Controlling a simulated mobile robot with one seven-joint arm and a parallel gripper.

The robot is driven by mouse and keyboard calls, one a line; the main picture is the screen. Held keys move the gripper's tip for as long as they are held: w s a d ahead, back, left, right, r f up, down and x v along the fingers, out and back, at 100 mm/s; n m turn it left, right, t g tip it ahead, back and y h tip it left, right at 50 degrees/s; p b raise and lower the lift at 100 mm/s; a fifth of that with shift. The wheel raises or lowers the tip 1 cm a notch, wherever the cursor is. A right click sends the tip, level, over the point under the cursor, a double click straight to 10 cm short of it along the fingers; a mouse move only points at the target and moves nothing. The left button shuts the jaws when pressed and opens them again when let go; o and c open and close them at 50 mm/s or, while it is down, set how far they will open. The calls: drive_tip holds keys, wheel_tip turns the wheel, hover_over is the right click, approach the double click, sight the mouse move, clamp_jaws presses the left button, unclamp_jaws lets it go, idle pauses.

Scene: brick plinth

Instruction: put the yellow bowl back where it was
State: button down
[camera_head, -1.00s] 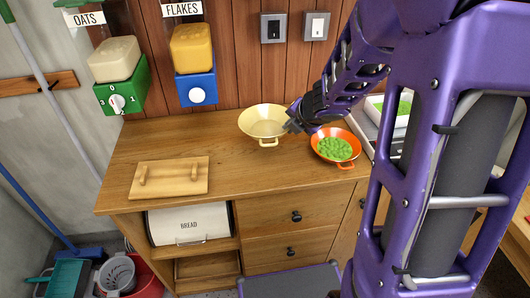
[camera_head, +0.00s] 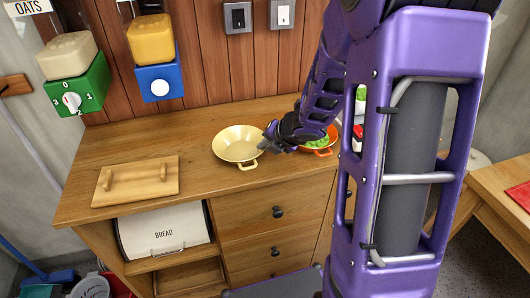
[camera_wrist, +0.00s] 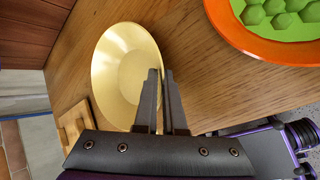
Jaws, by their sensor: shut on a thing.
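The yellow bowl (camera_head: 238,144) is upright at the counter's middle, with a small handle at its front. My gripper (camera_head: 265,142) reaches in from the right and is shut on the bowl's right rim. In the wrist view the two dark fingers (camera_wrist: 162,95) straddle the rim of the pale gold bowl (camera_wrist: 125,70). I cannot tell whether the bowl rests on the wood or is slightly raised.
An orange bowl (camera_head: 318,152) with green contents stands close to the right, partly behind my arm. A wooden board (camera_head: 137,180) with handles lies at left on the counter (camera_head: 190,135). OATS and FLAKES dispensers hang behind. Bare wood lies between board and bowl.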

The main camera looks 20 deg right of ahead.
drive_tip(key=shift+f, duration=0.1)
drive_tip(key=shift+f, duration=0.15)
drive_tip(key=c, duration=1)
unclamp_jaws()
drive_tip(key=shift+s+r+p, duration=0.1)
drive_tip(key=shift+r+p, duration=0.25)
drive_tip(key=shift+r, duration=0.05)
drive_tip(key=p+v, duration=0.5)
drive_tip(key=v, duration=0.6)
drive_tip(key=shift+s+r, duration=0.2)
